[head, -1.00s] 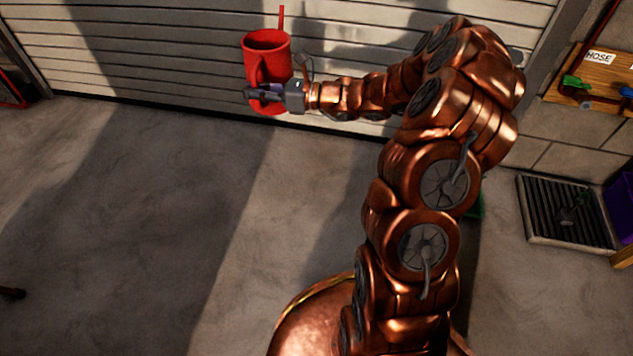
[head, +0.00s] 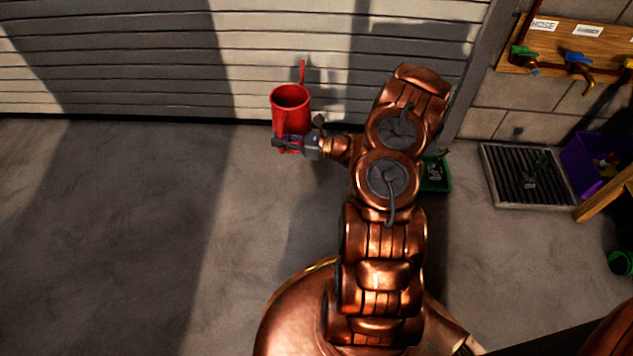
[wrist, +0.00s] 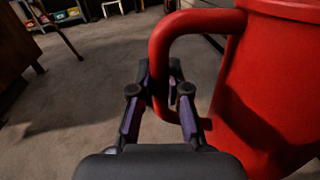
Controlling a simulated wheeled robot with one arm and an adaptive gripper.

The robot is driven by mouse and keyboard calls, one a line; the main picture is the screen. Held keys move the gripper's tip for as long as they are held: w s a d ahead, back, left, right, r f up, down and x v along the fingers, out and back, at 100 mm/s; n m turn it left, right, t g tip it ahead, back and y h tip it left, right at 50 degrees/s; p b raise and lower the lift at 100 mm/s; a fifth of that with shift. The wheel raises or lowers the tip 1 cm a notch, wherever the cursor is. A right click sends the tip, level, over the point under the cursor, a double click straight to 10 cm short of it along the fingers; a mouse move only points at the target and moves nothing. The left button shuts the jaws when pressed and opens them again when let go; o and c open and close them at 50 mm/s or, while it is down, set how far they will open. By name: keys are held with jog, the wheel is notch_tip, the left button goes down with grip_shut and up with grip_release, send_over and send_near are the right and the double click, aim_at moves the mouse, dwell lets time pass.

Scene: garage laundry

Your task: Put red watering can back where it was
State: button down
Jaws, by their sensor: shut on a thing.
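The red watering can (head: 291,100) is upright in front of the pale garage door in the head view, with its thin spout rising behind it. My gripper (head: 284,142) is shut on the can's handle, at the can's near side. In the wrist view the gripper's fingers (wrist: 160,100) close around the lower part of the red handle, and the can's body (wrist: 270,85) fills the right side. The can appears held above the floor. The can's base is partly hidden by the gripper in the head view.
A green tray (head: 436,173) sits on the floor just right of my arm. Farther right are a floor grate (head: 500,190), a purple bin (head: 580,168) and a wooden board (head: 600,52) with taps on the wall. The floor (head: 100,230) at left is clear.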

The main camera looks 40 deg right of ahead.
jog(key=s+d+f+m+t+h, duration=0.1)
jog(key=s+f+m+h, duration=0.1)
jog(key=s+f, duration=0.75)
jog(key=s+f+m+t+h, duration=0.1)
jog(key=s+f+t+h, duration=0.1)
jog(key=s+f, duration=0.75)
jog(key=w+d+f+b, duration=0.2)
jog(key=w+f+b, duration=0.1)
jog(key=w, duration=0.6)
jog(key=w+d+f+b, duration=0.2)
jog(key=w+f+b, duration=0.2)
jog(key=w, duration=0.5)
jog(key=shift+w+d+f, duration=0.15)
jog(key=shift+f, duration=0.35)
jog(key=c, duration=1.1)
grip_release()
jog(key=shift+f, duration=0.15)
jog(key=shift+c, duration=0.2)
